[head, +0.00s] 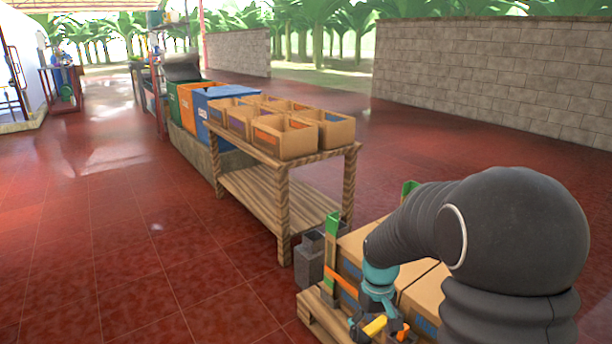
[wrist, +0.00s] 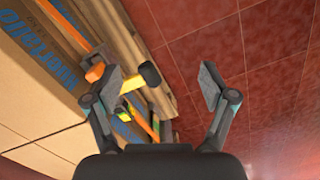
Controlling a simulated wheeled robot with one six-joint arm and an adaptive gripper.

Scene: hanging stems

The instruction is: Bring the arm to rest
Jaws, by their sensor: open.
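My arm reaches in from the right of the head view, and my gripper (head: 380,328) is low at the bottom, partly cut off by the frame. In the wrist view my gripper (wrist: 165,88) has its two fingers spread wide with nothing between them. Behind the left finger, a hammer with a yellow handle and black head (wrist: 150,75) shows near the carton side. I cannot tell how far it is from the finger. No hanging stems are in view.
Cartons (wrist: 40,60) on a wooden pallet (head: 318,315) lie beside my gripper. A wooden table (head: 283,205) carries several open boxes (head: 285,135). Coloured bins (head: 200,105) stand behind it. The red tiled floor (head: 130,240) at left is clear. A block wall (head: 490,75) stands at the back right.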

